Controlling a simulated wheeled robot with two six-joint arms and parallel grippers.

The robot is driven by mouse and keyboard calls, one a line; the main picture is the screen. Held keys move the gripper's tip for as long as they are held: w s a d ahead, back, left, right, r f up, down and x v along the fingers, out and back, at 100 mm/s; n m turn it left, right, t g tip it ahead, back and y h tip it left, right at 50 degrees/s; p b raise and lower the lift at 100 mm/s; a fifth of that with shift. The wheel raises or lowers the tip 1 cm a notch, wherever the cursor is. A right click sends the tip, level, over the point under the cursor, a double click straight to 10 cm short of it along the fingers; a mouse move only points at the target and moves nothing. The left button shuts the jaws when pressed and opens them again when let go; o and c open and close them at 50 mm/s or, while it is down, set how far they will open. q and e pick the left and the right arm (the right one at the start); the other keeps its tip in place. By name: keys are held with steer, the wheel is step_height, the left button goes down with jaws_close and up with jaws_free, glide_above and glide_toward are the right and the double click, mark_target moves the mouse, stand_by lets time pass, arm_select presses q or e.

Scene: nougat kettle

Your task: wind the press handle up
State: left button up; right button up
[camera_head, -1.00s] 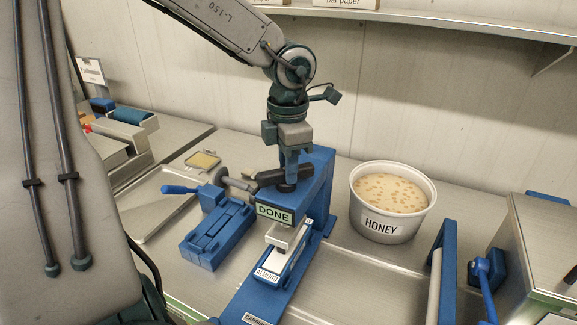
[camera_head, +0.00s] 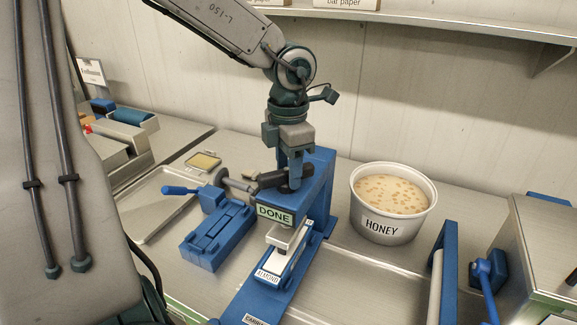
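The blue press (camera_head: 318,200) stands on the metal counter, with a green "DONE" label (camera_head: 275,215) on its front. Its dark handle (camera_head: 268,181) lies across the top of the press. My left gripper (camera_head: 293,180) points down at the handle's hub on top of the press. Its fingers are seen nearly edge-on and partly hide the hub, so whether they grip it is unclear. Below the press head is a white piece marked "ALMOND" (camera_head: 270,275) on a blue base. My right gripper does not show.
A white tub marked "HONEY" (camera_head: 381,226) stands close right of the press. A metal tray (camera_head: 150,215) lies further left. A steel box (camera_head: 540,250) is at the far right.

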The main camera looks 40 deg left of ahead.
arm_select(q)
steer(key=shift+r, duration=0.2)
steer(key=shift+r+p, duration=0.55)
steer(key=shift+p, duration=0.15)
step_height(320, 180, up, 9)
steer(key=p, duration=0.9)
steer(key=shift+r, duration=0.2)
steer(key=shift+d+f, duration=0.1)
